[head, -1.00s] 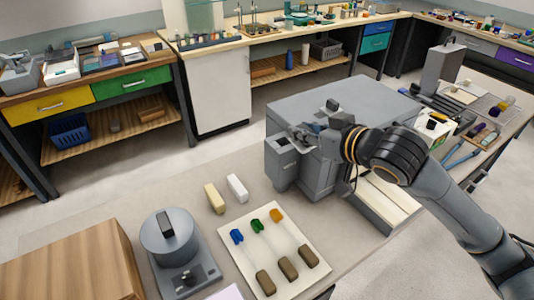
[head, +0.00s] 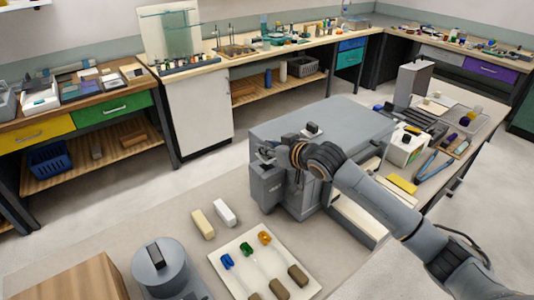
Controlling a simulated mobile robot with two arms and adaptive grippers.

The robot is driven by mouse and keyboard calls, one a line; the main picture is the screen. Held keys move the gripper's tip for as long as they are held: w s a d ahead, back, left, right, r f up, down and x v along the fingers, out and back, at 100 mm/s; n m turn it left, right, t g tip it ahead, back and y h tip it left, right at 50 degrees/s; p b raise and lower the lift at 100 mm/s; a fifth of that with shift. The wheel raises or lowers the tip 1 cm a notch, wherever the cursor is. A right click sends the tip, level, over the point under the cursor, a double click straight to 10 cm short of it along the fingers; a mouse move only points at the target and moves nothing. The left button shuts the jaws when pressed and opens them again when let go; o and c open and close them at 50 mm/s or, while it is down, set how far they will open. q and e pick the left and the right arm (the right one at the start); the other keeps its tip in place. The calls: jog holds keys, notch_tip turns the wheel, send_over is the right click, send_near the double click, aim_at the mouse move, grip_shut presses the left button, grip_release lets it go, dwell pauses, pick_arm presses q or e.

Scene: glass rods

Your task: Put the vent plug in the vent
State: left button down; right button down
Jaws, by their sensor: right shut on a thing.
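My right gripper (head: 268,157) is at the front left corner of the large grey box-shaped unit (head: 345,120), just over a small grey housing (head: 266,190) on its side. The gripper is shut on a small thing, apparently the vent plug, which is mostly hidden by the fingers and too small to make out. The vent opening cannot be made out under the gripper, nor whether the plug touches it. A small dark block on a pale base (head: 312,130) sits on top of the unit, behind my wrist. My left gripper is out of view.
A white tray (head: 240,274) with blue, green and orange-ended rods lies in front. A cream block (head: 203,224) and a white block (head: 224,213) stand behind it. A grey round device (head: 160,265) and a wooden box (head: 65,280) are at front left.

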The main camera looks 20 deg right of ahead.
aim_at(272, 159)
jog(key=shift+w+f, duration=0.2)
notch_tip(272, 159, down, 3)
jog(key=shift+w+p, duration=0.15)
jog(key=shift+p, duration=0.75)
jog(key=shift+f, duration=0.3)
jog(key=shift+a+f, duration=0.1)
jog(key=shift+f, duration=0.1)
jog(key=c, duration=1.4)
grip_release()
jog(key=shift+r, duration=0.1)
